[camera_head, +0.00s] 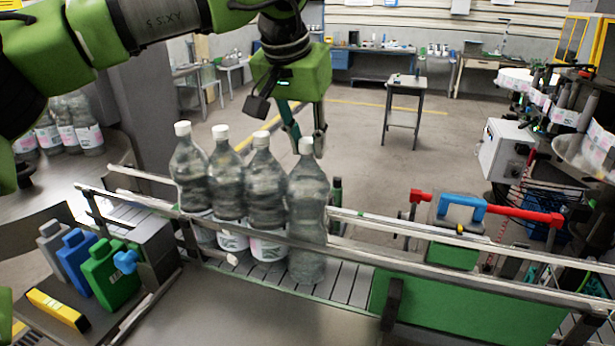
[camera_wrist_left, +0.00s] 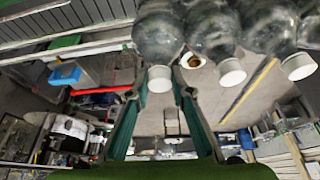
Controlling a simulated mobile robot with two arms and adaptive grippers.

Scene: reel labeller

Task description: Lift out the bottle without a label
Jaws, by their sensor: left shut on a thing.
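The bottle without a label (camera_head: 308,225) is clear with a white cap and stands upright on the conveyor, at the right end of a row of bottles. My left gripper (camera_head: 306,146) comes down from above and is shut on its cap. In the left wrist view the fingers (camera_wrist_left: 160,88) lie on either side of this white cap. The other bottles in the row, such as the one just left of it (camera_head: 267,200), show white labels low on their bodies. The front rail hides part of the bottles. My right gripper is not in view.
Metal guide rails (camera_head: 440,268) run along both sides of the conveyor (camera_head: 340,280). A blue and red clamp-like part (camera_head: 462,208) sits at the right. Grey, blue and green jugs (camera_head: 104,275) stand at the left. More labelled bottles (camera_head: 72,130) stand on the round table behind.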

